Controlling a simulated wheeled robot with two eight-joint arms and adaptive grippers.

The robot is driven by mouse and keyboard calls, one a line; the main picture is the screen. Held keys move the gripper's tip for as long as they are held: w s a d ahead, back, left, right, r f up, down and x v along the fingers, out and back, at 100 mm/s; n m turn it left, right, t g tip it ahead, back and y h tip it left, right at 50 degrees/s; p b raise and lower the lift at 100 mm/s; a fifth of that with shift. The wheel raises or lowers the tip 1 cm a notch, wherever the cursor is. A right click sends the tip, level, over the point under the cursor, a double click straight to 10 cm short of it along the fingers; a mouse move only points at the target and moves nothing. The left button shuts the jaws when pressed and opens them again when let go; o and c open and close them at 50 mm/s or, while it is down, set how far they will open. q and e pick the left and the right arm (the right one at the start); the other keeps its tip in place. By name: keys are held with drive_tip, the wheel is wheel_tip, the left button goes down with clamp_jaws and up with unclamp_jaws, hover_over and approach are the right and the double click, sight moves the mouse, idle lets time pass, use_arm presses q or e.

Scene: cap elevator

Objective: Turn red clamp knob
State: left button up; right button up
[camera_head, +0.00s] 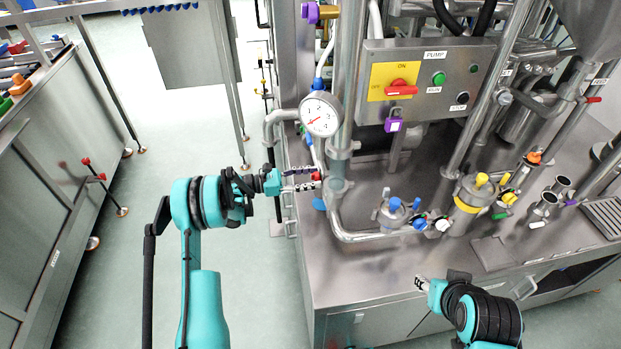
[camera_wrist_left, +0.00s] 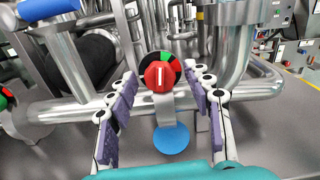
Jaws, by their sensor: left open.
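The red clamp knob (camera_wrist_left: 159,77) shows in the left wrist view as a round red knob with an upright white bar, on a dial with green, red and black parts. In the head view the knob (camera_head: 317,176) is a small red spot by the pipe at the bench's left edge. My left gripper (camera_head: 308,179) is open, with one finger on each side of the knob. In the left wrist view the fingers (camera_wrist_left: 164,88) stand apart from the knob, with visible gaps. My right gripper (camera_head: 421,284) is over the bench's front edge, away from the knob; its jaws are too small to judge.
A blue disc (camera_wrist_left: 171,139) hangs below the knob. A pressure gauge (camera_head: 321,114) stands above it on the pipework. A pump control box (camera_head: 428,80) with a red switch is at the back. Open floor (camera_head: 262,270) lies left of the bench.

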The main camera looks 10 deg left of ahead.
use_arm(q)
drive_tip(key=c, duration=1.2)
drive_tip(key=shift+o, duration=0.2)
drive_tip(key=m+b, duration=0.1)
drive_tip(key=m, duration=0.2)
drive_tip(key=shift+b, duration=0.35)
drive_tip(key=o, duration=1.2)
drive_tip(key=shift+c, duration=0.2)
